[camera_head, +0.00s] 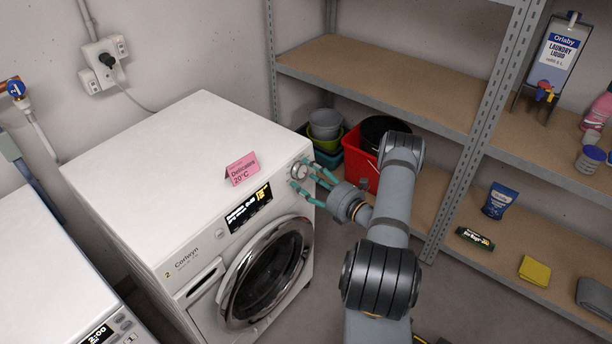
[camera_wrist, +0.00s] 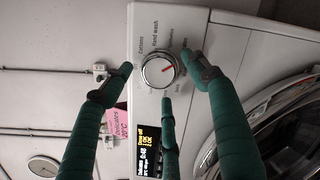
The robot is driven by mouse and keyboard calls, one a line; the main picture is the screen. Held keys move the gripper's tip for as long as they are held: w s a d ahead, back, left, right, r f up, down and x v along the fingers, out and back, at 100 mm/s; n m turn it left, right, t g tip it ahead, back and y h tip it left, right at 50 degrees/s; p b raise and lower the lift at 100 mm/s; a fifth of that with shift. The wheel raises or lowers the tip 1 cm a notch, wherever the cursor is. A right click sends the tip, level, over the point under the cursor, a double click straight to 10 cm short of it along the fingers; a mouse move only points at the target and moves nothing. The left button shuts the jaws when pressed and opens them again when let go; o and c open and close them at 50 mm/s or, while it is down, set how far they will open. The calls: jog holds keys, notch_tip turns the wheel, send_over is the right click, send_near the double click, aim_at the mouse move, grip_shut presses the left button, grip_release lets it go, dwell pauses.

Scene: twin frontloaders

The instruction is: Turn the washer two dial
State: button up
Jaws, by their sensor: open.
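The washer marked 2 (camera_head: 190,150) is a white front-loader with a round silver dial (camera_head: 299,170) at the right end of its panel. My gripper (camera_head: 309,176) has green fingers and is at the dial. In the wrist view my gripper (camera_wrist: 160,76) is open, its fingers spread around the dial. Whether any fingertip touches it, I cannot tell. The lit display (camera_wrist: 148,150) is partly hidden by a finger.
A pink "Delicates 20°C" card (camera_head: 241,168) stands on the washer top. The round door (camera_head: 266,272) is below the panel. Another white machine (camera_head: 45,275) is at left. A metal shelf unit (camera_head: 400,85) with a red bucket (camera_head: 357,160) stands at right.

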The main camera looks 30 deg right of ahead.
jog(key=f+v, duration=0.1)
jog(key=v, duration=1)
jog(key=shift+r, duration=0.5)
jog(key=x, duration=1.2)
